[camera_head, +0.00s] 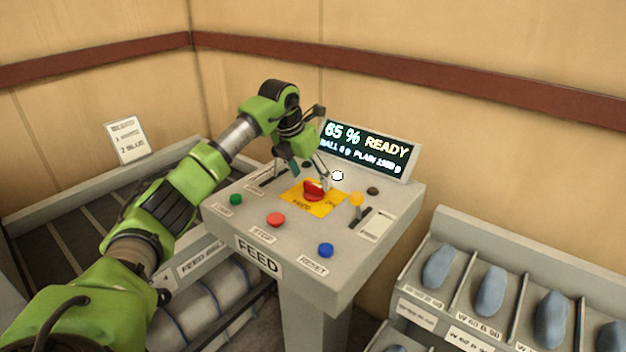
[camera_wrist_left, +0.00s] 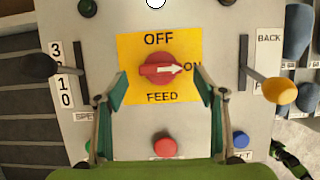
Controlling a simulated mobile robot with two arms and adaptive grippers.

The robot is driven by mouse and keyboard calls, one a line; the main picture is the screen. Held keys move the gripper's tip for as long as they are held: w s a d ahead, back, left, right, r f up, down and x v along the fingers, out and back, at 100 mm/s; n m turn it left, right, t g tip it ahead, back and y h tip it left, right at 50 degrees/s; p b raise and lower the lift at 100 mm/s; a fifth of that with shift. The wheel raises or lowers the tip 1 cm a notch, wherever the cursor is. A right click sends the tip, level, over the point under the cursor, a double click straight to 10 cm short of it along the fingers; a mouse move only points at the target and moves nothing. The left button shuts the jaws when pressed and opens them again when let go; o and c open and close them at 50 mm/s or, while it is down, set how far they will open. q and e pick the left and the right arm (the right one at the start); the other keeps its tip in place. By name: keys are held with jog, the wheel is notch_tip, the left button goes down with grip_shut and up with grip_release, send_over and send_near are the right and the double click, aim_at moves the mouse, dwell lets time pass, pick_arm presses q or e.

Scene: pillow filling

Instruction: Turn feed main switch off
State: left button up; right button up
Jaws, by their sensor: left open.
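The feed main switch (camera_head: 314,188) is a red rotary knob on a yellow plate (camera_head: 298,197) in the middle of the grey FEED console. In the left wrist view the knob (camera_wrist_left: 161,69) has a white arrow pointing right to "ON"; "OFF" stands above it and "FEED" below. My left gripper (camera_head: 309,176) is just above the knob. In the left wrist view its two fingers (camera_wrist_left: 161,85) are open, one on each side of the knob, with gaps between. Nothing is held. I cannot tell its exact height over the knob.
The console has a green button (camera_head: 236,200), a red STOP button (camera_head: 276,219), a blue RESET button (camera_head: 326,250) and a yellow-knobbed lever (camera_head: 356,199). A display (camera_head: 367,150) behind reads "65 % READY". A compartment rack (camera_head: 443,222) with blue-grey items stands at the right.

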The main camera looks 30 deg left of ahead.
aim_at(313, 185)
pick_arm(q)
jog(key=shift+x, duration=1.1)
jog(key=shift+w+f, duration=0.15)
jog(key=shift+f, duration=0.3)
jog(key=c, duration=1.1)
pick_arm(e)
jog(key=shift+w+r, duration=0.45)
jog(key=shift+w, duration=0.05)
